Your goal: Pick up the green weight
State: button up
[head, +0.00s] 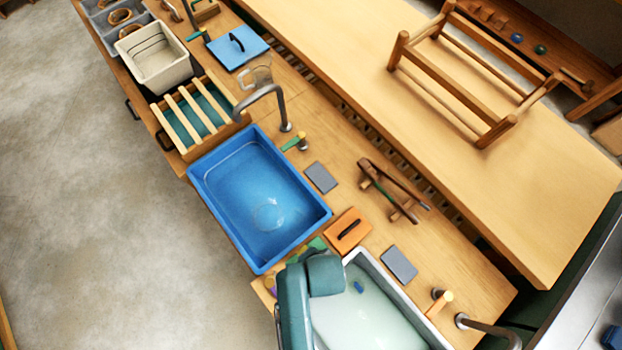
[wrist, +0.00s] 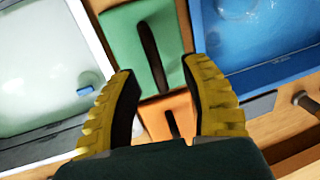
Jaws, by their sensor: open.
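The green weight (wrist: 122,42) is a flat green block with a dark bar handle (wrist: 150,50). In the wrist view it lies at top centre, between the white basin and the blue basin. My gripper (wrist: 160,76) has two yellow ribbed fingers with dark pads, spread apart with nothing between them. The fingertips show at the near edge of the green weight, and the handle lies between their lines. I cannot tell the height above it. In the head view my arm covers most of this spot; only a bit of green (head: 316,243) shows beside it.
An orange weight (head: 347,231) with a dark handle lies close to the green one. The blue basin (head: 208,190) and white basin (head: 425,325) flank the spot. A blue weight (head: 247,42), grey pads (head: 320,177) and a wooden rack (head: 205,117) stand along the counter.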

notch_tip(320, 180, down, 4)
jog(key=shift+a+r+b, duration=0.1)
jog(key=shift+r+b, duration=0.15)
jog(key=shift+b, duration=0.15)
jog(key=shift+w+f, duration=0.1)
jog(key=shift+f, duration=0.3)
jog(key=shift+c, duration=0.2)
grip_shut()
jog(key=shift+r, duration=0.15)
notch_tip(320, 180, up, 10)
jog(key=shift+p, duration=1.25)
